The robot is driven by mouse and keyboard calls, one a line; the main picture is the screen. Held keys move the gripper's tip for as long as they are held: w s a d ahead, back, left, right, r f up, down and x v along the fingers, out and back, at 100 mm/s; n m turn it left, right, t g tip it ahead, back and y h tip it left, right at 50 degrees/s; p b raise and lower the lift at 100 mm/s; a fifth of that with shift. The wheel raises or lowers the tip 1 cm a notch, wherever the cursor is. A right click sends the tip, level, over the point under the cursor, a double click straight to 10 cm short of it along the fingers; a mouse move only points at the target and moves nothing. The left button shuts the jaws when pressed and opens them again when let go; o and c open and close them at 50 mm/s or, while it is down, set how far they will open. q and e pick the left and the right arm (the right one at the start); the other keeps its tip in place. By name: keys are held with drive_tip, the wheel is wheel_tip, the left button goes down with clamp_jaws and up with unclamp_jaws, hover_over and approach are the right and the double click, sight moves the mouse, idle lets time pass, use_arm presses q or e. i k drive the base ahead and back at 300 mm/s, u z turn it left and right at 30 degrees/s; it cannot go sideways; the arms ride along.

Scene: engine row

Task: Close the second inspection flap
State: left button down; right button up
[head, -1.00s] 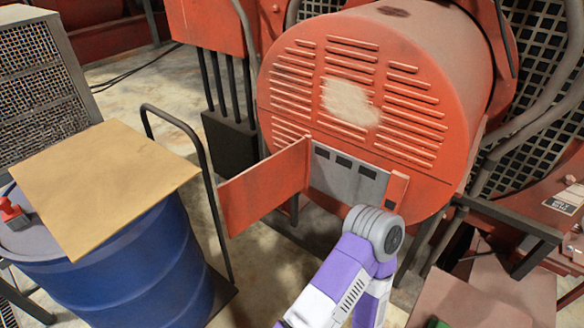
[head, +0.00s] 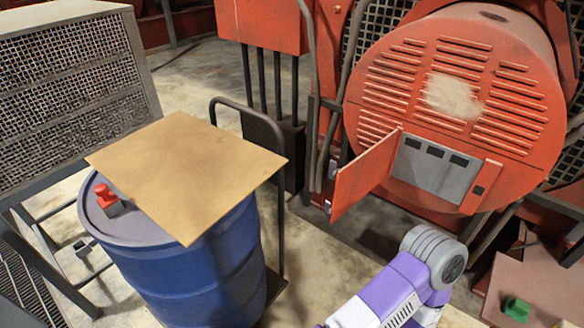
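A red inspection flap (head: 366,176) stands swung out on the front of the round red engine housing (head: 398,99), on the left side of an opening. A grey panel with dark windows (head: 432,168) shows in the opening. A narrow red plate with a dark square (head: 482,187) stands at the opening's right side. Small pale parts show at the flap's left edge; I cannot tell what they are. One purple and white arm of mine rises from the bottom edge, below and apart from the flap. Neither gripper shows.
A blue drum (head: 199,272) with a tan board (head: 188,170) and a red object (head: 108,199) on top stands at left. A dark bent rail (head: 279,200) rises beside it. A mesh-sided frame (head: 77,90) fills the far left. A green block (head: 516,309) lies at lower right.

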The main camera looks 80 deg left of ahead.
sight(356, 178)
drive_tip(key=k, duration=0.3)
drive_tip(key=u, duration=1.1)
